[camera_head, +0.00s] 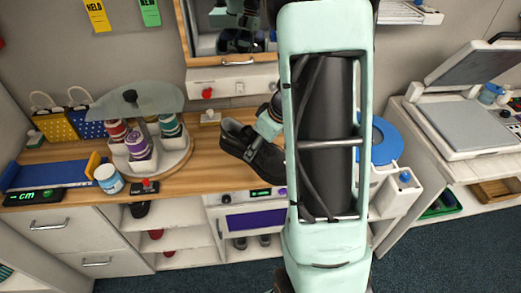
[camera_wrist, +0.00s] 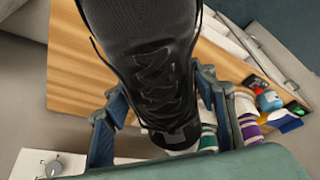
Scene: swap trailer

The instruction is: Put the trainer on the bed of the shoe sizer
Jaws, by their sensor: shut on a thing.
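The trainer (camera_head: 257,157) is black with a pale inner lining. My gripper (camera_head: 268,128) is shut on it and holds it over the right part of the wooden counter. In the wrist view the trainer (camera_wrist: 152,70) fills the middle, laces facing the camera, between my gripper's fingers (camera_wrist: 160,125). The shoe sizer's blue bed (camera_head: 48,175) lies at the counter's left end, bare, with a yellow stop (camera_head: 93,164) at its right end and a display (camera_head: 33,196) reading "- cm" in front. My gripper is well to the right of the sizer. My arm hides part of the counter.
A carousel (camera_head: 172,160) of thread spools with a clear cover stands between sizer and trainer. A blue-and-white jar (camera_head: 109,179) stands beside the sizer. Two small bags (camera_head: 85,122) stand behind it. A mirror (camera_head: 228,30) is at the back. Bare counter (camera_head: 205,175) lies left of the trainer.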

